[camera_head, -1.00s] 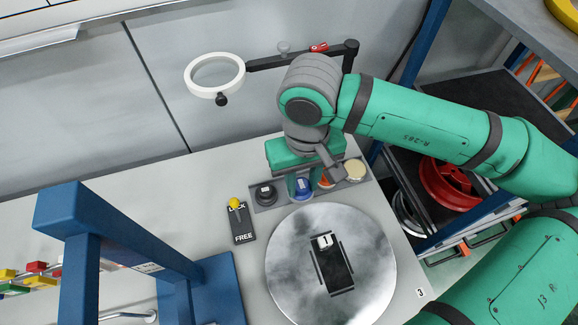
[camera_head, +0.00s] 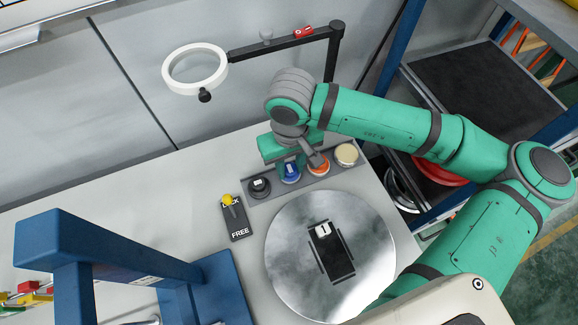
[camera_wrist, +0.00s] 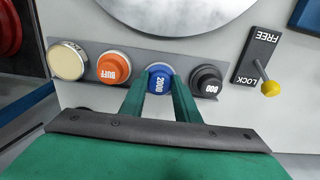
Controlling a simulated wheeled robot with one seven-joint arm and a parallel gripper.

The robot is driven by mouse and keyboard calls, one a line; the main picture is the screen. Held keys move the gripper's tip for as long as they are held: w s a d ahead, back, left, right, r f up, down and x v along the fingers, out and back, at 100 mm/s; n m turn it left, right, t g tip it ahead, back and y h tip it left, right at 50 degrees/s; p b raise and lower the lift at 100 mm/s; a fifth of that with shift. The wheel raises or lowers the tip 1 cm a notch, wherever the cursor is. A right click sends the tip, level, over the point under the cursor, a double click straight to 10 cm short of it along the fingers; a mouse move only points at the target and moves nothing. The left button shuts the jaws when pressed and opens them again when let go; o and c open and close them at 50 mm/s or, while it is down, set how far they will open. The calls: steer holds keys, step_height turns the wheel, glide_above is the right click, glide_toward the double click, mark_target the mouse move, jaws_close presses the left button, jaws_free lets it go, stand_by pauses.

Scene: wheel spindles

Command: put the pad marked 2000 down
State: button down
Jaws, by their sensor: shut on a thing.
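The pad marked 2000 is blue with a white label (camera_wrist: 160,82). In the wrist view it sits between the two fingers of my gripper (camera_wrist: 161,98), which is shut on it. The pad is at its place in the grey rack (camera_wrist: 228,84), between the orange BUFF pad (camera_wrist: 114,68) and the black 800 pad (camera_wrist: 206,82). I cannot tell whether its base touches the rack. In the head view the blue pad (camera_head: 291,171) shows just below my green gripper body.
A cream pad (camera_head: 346,154) stands at the rack's end. A round shiny plate (camera_head: 290,270) with a block marked 1 (camera_head: 323,230) lies in front. A yellow-knobbed LOCK/FREE lever (camera_head: 237,218) is to the left. A white ring lamp (camera_head: 172,77) hangs behind.

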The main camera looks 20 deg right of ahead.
mark_target(290, 171)
steer(key=c, duration=1.4)
jaws_free()
steer(key=shift+s+a+f, duration=0.2)
steer(key=shift+s+f, duration=0.1)
steer(key=shift+f, duration=0.05)
steer(key=shift+o, duration=0.2)
steer(key=shift+w+d+r, duration=0.1)
steer(key=shift+r, duration=0.05)
steer(key=shift+r, duration=0.55)
step_height(290, 171, up, 11)
